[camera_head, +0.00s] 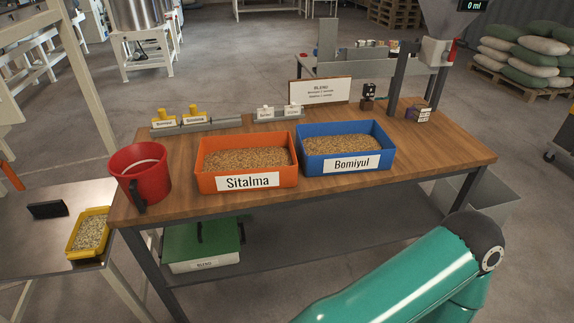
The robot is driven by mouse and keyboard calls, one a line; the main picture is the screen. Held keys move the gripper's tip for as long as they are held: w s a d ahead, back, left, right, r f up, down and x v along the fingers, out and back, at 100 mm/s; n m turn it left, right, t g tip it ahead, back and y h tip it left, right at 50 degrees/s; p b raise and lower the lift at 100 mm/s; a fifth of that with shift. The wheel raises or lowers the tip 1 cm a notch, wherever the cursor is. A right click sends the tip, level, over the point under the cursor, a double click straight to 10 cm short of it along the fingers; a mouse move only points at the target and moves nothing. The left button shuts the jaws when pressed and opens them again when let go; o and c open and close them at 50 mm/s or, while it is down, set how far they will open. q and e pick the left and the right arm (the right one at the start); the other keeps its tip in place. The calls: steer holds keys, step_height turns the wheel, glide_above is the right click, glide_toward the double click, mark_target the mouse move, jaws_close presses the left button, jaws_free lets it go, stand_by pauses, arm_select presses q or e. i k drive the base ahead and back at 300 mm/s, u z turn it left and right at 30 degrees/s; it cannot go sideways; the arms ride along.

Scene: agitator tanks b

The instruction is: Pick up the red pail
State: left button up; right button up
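The red pail (147,178) stands upright at the left end of the wooden table (330,192). Its dark handle hangs on the front side, toward me. A pale curved line shows inside its mouth; what the pail holds I cannot tell. Nothing touches the pail from my side. A green arm of mine comes in from the bottom right, with its dark joint at the right, away from the pail. Neither gripper shows in this view.
Right of the pail stand an orange bin (208,176) labelled Sitalma and a blue bin (312,168) labelled Bomiyul, both with grain. Behind them are yellow-topped items (194,113) and a sign (320,91). A yellow tray (73,250) is on the lower left table.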

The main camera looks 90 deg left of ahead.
mark_target(143, 179)
steer(key=z, duration=0.25)
steer(key=i, duration=0.75)
steer(key=u, duration=2.1)
steer(key=i, duration=0.3)
steer(key=u, duration=2.7)
steer(key=k, duration=0.4)
steer(key=u, duration=0.35)
steer(key=i, duration=1.5)
steer(key=z, duration=0.45)
